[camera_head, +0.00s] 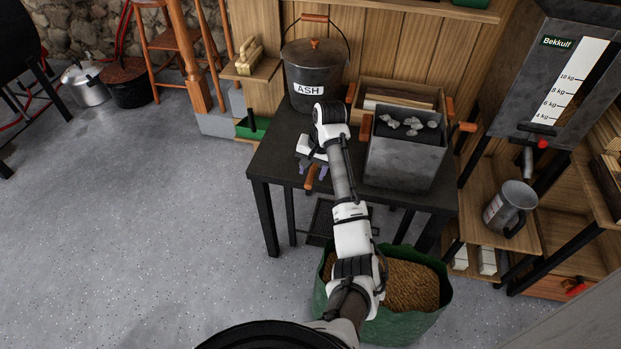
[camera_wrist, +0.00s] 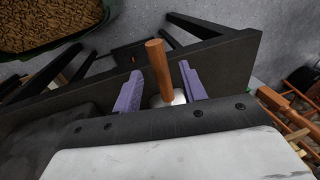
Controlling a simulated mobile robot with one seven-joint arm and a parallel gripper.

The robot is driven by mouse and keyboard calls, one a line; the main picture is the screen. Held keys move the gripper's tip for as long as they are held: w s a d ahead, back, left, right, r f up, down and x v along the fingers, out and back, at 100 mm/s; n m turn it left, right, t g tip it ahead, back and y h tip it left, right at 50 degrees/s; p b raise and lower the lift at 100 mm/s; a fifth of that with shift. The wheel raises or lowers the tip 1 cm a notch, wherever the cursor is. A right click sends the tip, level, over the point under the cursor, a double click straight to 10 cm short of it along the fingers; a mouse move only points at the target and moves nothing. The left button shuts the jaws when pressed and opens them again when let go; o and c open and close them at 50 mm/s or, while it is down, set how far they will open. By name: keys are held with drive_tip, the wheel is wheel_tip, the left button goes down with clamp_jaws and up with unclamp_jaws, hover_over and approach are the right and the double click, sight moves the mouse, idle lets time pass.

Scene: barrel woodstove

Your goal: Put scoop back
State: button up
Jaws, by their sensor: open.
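A wooden handle, apparently the scoop's (camera_head: 311,178), shows at the front edge of the dark table, just below my gripper (camera_head: 312,168). In the wrist view the handle (camera_wrist: 157,62) stands between my two purple fingers, with a pale rounded part at its base. My gripper (camera_wrist: 160,82) is open, with one finger on each side of the handle. I cannot tell whether either finger touches it. The rest of the scoop is hidden behind the gripper body.
The dark table (camera_head: 272,160) bears a lidded ASH bucket (camera_head: 309,75), a grey metal bin (camera_head: 404,163) with grey lumps, and a wooden crate (camera_head: 431,92). A green bag (camera_head: 434,322) of pellets stands in front. A hopper (camera_head: 545,75) and metal jug (camera_head: 511,207) are at right.

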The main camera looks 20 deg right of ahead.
wheel_tip(320, 180, up, 8)
drive_tip(key=s+d+p, duration=0.1)
drive_tip(key=shift+f, duration=0.25)
